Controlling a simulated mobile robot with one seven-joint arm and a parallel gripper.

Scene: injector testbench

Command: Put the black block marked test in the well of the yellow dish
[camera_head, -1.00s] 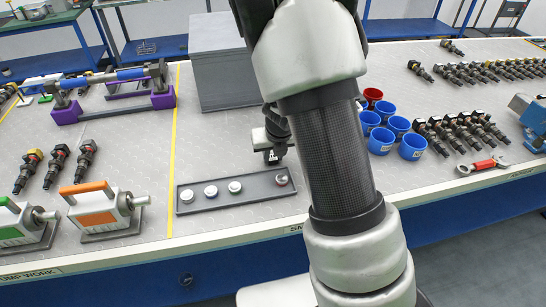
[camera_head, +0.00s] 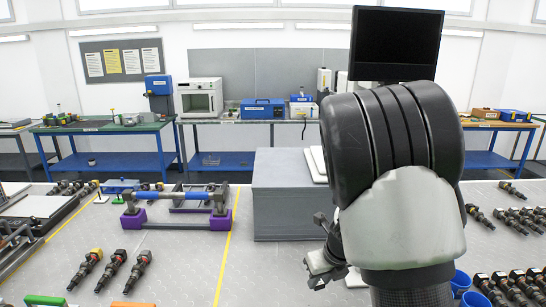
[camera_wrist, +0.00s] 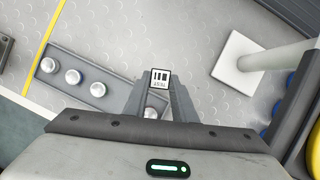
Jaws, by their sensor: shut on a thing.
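The black block marked test (camera_wrist: 160,79) shows in the wrist view with its white label facing the camera. My gripper (camera_wrist: 158,88) is shut on it, one finger on each side. In the head view my gripper (camera_head: 322,264) hangs left of my arm, over the bench; the block cannot be made out there. A yellow curved thing (camera_wrist: 315,152) is cut off at the right edge of the wrist view; I cannot tell if it is the yellow dish. No dish is clear in the head view, where my arm hides part of the bench.
A white square base with a post (camera_wrist: 240,62) stands to the right. A grey box (camera_head: 285,205) stands behind, and blue cups (camera_head: 474,299) are right of my arm.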

